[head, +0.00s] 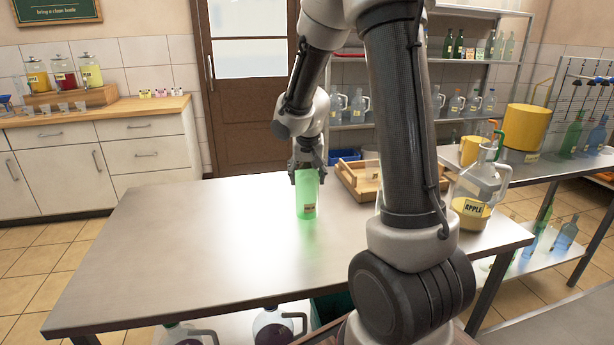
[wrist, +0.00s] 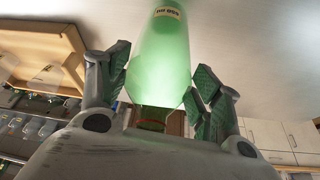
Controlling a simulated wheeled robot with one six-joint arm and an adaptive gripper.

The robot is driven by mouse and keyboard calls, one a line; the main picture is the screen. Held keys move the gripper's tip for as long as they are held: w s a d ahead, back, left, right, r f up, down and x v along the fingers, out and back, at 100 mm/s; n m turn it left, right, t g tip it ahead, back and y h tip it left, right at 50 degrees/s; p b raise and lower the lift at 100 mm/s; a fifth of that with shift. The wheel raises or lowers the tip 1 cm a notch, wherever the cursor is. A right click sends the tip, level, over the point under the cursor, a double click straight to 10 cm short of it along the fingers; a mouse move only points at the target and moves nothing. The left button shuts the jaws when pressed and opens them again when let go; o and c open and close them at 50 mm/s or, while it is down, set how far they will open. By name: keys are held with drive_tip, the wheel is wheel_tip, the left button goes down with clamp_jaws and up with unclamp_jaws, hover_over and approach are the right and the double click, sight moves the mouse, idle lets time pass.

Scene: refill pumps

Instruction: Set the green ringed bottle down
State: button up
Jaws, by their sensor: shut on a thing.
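The green ringed bottle (head: 306,200) is translucent, with a small label low on its side. It is upright at the middle of the steel table (head: 190,250). My gripper (head: 307,166) is shut around its upper part from above. In the wrist view the bottle (wrist: 160,60) lies between the two dark finger pads of my gripper (wrist: 163,85), and a thin red ring shows near the lower end of the picture. The bottle's base is at or just above the tabletop; I cannot tell whether it touches. Its top is hidden by my gripper in the head view.
A wooden tray (head: 352,182) lies to the right of the bottle, partly behind my arm. A clear jug labelled APPLE (head: 473,208) stands at the table's right end. The table is bare to the left and in front of the bottle.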

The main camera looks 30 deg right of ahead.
drive_tip(key=shift+f, duration=0.2)
drive_tip(key=o, duration=1.7)
